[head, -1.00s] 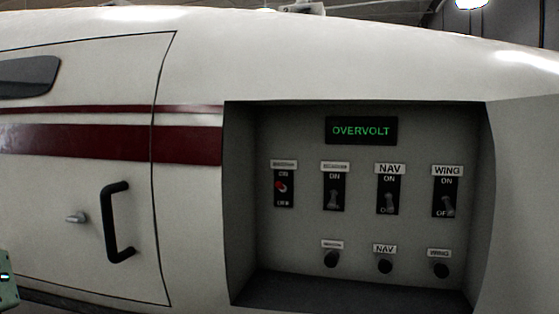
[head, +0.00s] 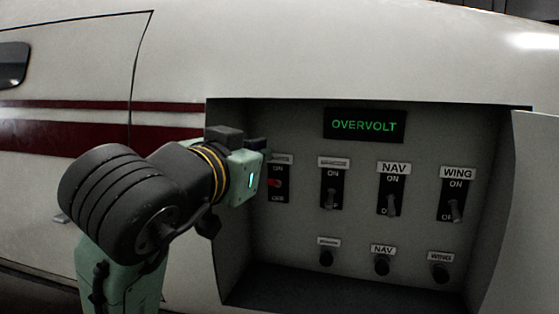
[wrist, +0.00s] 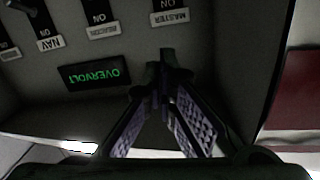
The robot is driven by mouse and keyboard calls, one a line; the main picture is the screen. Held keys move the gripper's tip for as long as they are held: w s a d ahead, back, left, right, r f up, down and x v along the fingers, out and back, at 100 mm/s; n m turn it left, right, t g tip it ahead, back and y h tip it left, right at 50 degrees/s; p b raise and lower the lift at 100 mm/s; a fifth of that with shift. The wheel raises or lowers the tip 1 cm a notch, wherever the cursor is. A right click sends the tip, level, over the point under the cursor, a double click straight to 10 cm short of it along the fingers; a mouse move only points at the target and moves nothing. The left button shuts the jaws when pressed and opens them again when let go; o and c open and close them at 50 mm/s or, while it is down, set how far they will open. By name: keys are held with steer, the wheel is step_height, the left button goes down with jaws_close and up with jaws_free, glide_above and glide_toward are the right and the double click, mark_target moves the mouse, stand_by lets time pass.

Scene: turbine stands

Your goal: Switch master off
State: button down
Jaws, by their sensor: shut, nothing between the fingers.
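The master switch (head: 278,190) is at the far left of the upper switch row in the head view. It has a dark plate marked ON above and OFF below. In the wrist view, upside down, the MASTER label (wrist: 169,18) shows beyond my shut, empty gripper (wrist: 160,65).
A green OVERVOLT display (head: 364,125) is above the switches. An unclear-labelled switch (head: 332,188), the NAV switch (head: 390,190) and the WING switch (head: 454,200) are to the right. Black knobs (head: 381,266) sit below. The recess's left wall (head: 228,220) is close to my arm.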

steer(key=shift+w+f, duration=0.1)
steer(key=p, duration=0.3)
glide_above(274, 183)
steer(key=d, duration=0.1)
steer(key=shift+w+d+f, duration=0.1)
steer(key=shift+d+f, duration=0.1)
steer(key=shift+f, duration=0.05)
steer(key=f, duration=0.2)
steer(key=a+f, duration=0.1)
steer(key=shift+s+p, duration=0.35)
steer(key=shift+s+a+f, duration=0.1)
steer(key=shift+s+f, duration=0.05)
steer(key=shift+f, duration=0.3)
steer(key=shift+f, duration=0.1)
